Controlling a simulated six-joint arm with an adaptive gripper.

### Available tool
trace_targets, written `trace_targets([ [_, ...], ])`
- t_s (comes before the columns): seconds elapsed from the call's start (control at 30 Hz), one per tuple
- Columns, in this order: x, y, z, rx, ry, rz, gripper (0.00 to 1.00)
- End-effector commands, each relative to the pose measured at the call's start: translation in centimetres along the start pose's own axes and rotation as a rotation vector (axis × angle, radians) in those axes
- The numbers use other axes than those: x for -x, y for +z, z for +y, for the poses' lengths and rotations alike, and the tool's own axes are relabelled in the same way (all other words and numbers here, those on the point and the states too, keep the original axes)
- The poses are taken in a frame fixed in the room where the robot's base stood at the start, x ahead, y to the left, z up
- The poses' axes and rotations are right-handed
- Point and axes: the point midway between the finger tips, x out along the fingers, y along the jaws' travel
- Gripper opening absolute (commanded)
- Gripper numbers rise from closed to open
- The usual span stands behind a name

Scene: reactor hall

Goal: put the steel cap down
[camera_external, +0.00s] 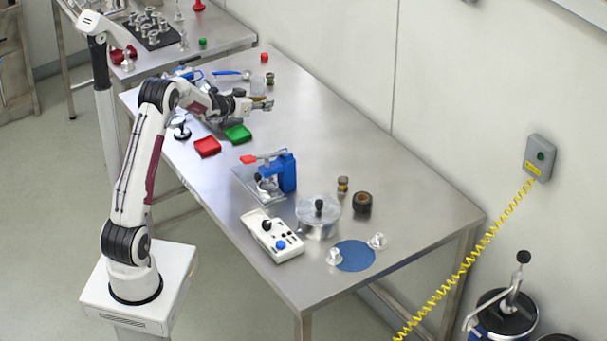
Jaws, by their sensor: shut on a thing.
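My gripper (264,104) is over the far part of the steel table, above its surface and past the green tray. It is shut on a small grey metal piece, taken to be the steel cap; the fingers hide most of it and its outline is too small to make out.
A red tray (207,147) and green tray (238,134) lie near the arm. The table's right middle (335,130) is clear.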

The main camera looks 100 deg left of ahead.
Motion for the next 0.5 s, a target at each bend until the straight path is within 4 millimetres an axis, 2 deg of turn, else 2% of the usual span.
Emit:
trace_targets([
  [0.27, -0.1, 0.2, 0.0, 0.000, 0.000, -0.001, 0.00],
  [0.5, -1.1, 2.7, 0.1, 0.002, 0.000, -0.004, 0.00],
])
